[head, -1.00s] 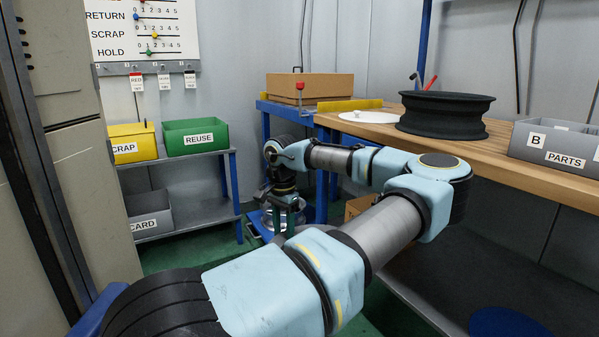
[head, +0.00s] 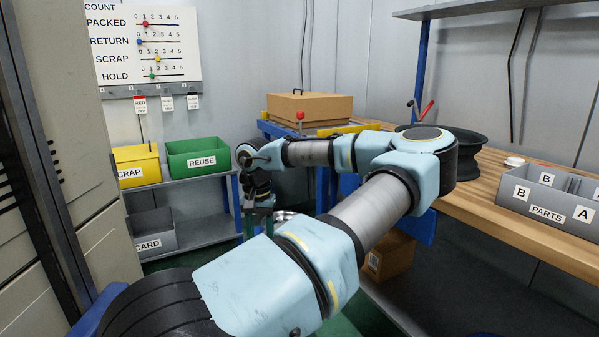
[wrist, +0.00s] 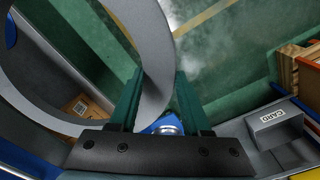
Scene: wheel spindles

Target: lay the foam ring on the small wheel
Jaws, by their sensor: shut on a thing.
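The foam ring (wrist: 155,50) is a wide, flat grey ring. In the wrist view it fills the left side, and its band passes between the two green fingers. My gripper (wrist: 158,78) is shut on this band. In the head view my gripper (head: 258,212) is low, left of the workbench, and I cannot make out the ring there. A silver round part (wrist: 168,128), which looks like the small wheel, shows beyond the fingers on something blue, mostly hidden. A silver edge (head: 285,216) shows just right of the gripper in the head view.
A dark wheel (head: 468,150) lies on the wooden workbench (head: 500,222), partly behind my arm, near a grey parts tray (head: 515,205). A shelf with a yellow bin (head: 135,160) and a green bin (head: 198,158) stands left of the gripper. A cardboard box (head: 390,255) is under the bench.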

